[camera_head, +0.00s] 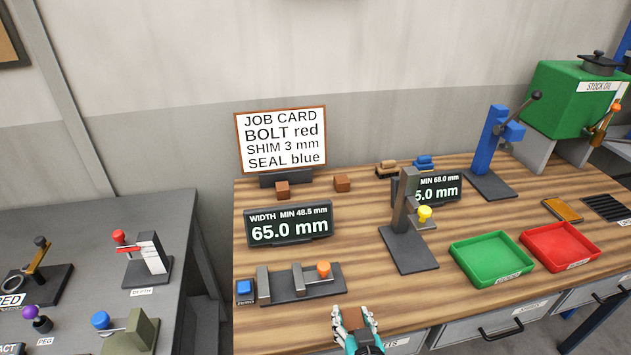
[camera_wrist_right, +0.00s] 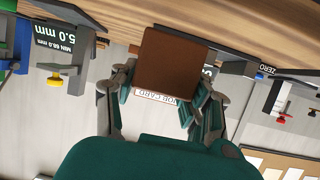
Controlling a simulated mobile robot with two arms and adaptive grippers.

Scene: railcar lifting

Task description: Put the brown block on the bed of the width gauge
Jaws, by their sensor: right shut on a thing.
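My right gripper (camera_head: 357,322) is at the front edge of the wooden bench, shut on a brown block (camera_head: 371,322). In the right wrist view the block (camera_wrist_right: 172,62) sits between the fingers of the gripper (camera_wrist_right: 165,95). The width gauge (camera_head: 300,284) lies on the bench, to the left of and behind the gripper, with a dark bed, grey upright jaws and an orange knob (camera_head: 323,268). No block shows on its bed. Its display (camera_head: 288,226) behind it reads 65.0 mm. My left gripper is not in view.
Two more brown blocks (camera_head: 282,190) (camera_head: 342,183) stand near the job card (camera_head: 281,140). A blue button (camera_head: 245,288) is left of the gauge. A stand with a yellow knob (camera_head: 408,250), a green tray (camera_head: 492,259) and a red tray (camera_head: 560,247) are to the right.

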